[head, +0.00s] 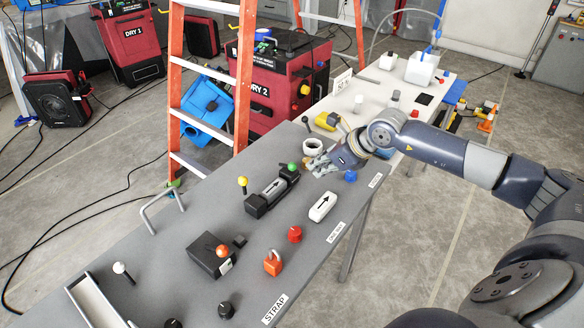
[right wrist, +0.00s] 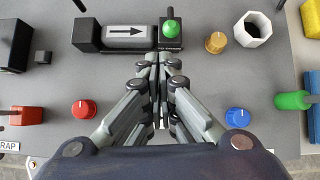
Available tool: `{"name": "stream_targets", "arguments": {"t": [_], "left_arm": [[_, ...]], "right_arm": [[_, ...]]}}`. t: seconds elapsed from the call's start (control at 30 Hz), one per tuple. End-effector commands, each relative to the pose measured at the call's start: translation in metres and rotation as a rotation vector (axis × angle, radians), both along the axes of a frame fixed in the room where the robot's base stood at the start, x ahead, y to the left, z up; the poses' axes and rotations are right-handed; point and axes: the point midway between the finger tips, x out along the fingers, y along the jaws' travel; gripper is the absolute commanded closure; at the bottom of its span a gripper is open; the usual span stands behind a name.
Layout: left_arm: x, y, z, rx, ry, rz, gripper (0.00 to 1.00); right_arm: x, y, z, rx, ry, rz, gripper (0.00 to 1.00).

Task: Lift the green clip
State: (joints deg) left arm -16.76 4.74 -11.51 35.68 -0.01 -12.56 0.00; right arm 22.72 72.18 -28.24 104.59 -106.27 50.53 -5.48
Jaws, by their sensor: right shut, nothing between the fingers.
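In the right wrist view a green piece (right wrist: 291,100) with a darker bar at its end lies at the right edge, and it looks like the clip. In the head view I cannot see it; my right arm seems to cover it. My right gripper (head: 314,166) is shut and empty over the grey bench. In the right wrist view its fingertips (right wrist: 158,60) meet just in front of the black block, well to the left of the green piece. A separate green knob (head: 292,167) stands on the black arrow block (head: 270,190). My left gripper is not in view.
A blue knob (right wrist: 237,118) lies between the gripper and the green piece. A gold knob (right wrist: 215,42), white hex ring (right wrist: 252,28) and red knob (right wrist: 85,108) are close by. A white arrow block (head: 322,206) and orange padlock-like piece (head: 273,262) also sit on the bench.

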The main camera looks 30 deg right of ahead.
Motion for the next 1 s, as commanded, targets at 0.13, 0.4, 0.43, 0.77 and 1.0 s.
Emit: {"name": "stream_targets", "arguments": {"t": [0.13,0.4,0.43,0.77,1.0], "left_arm": [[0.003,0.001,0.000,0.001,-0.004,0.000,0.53],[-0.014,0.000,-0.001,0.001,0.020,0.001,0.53],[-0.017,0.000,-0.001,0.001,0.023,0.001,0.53],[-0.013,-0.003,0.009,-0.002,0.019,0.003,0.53],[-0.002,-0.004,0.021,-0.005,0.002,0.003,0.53]], "right_arm": [[-0.002,-0.018,0.001,-0.058,0.017,-0.012,1.00],[-0.002,-0.019,0.000,-0.060,0.019,-0.013,1.00],[-0.002,-0.019,0.000,-0.060,0.019,-0.013,1.00],[0.012,-0.012,-0.018,-0.053,0.020,-0.014,1.00],[0.035,-0.005,-0.049,-0.053,0.020,-0.014,1.00]]}}
